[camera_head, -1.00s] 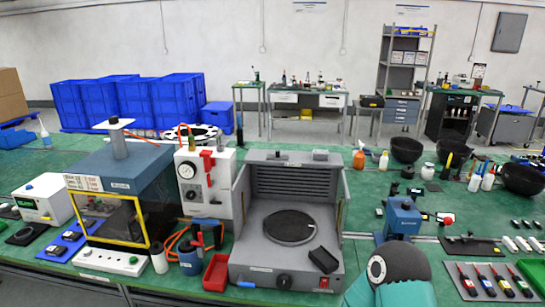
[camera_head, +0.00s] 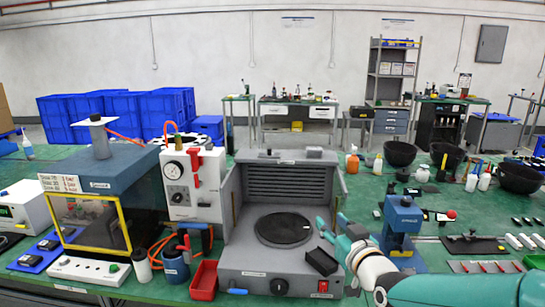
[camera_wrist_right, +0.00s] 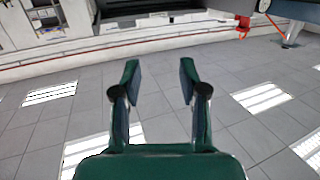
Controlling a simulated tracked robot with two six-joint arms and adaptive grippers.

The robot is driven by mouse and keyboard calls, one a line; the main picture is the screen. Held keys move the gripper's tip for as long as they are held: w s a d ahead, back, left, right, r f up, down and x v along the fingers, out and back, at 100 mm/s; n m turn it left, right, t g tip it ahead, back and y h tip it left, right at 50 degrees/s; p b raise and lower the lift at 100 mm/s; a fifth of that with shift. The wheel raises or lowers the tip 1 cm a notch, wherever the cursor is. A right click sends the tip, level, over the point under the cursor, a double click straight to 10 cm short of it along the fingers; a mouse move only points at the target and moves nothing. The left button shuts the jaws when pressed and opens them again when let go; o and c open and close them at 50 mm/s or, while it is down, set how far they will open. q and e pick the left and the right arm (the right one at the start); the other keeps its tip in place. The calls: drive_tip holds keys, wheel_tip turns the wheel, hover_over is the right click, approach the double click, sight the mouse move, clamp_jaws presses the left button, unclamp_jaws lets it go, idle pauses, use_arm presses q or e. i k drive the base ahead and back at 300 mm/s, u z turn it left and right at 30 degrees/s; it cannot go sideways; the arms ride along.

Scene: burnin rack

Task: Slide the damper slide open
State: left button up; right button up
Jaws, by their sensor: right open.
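A pale flat plate (camera_head: 97,121) with a small dark knob sits on top of the grey stack (camera_head: 100,143) of the blue-topped chamber (camera_head: 110,170), at the left in the head view. It looks like the damper slide, but no readable label confirms this. My right gripper (camera_head: 331,222) is open and empty, by the right side of the grey hotplate unit, far to the right of the stack. In the right wrist view, my right gripper (camera_wrist_right: 158,72) shows two spread fingers with nothing between them. My left gripper is not in view.
The grey hotplate unit (camera_head: 280,272) stands at the centre, with a black tray (camera_head: 321,262) on it. A white gauge box (camera_head: 193,213) stands between it and the chamber. A blue press (camera_head: 402,215) stands to the right. Tools and bowls occupy the right bench.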

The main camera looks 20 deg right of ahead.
sight(269, 154)
drive_tip(key=i, duration=0.9)
drive_tip(key=u, duration=0.05)
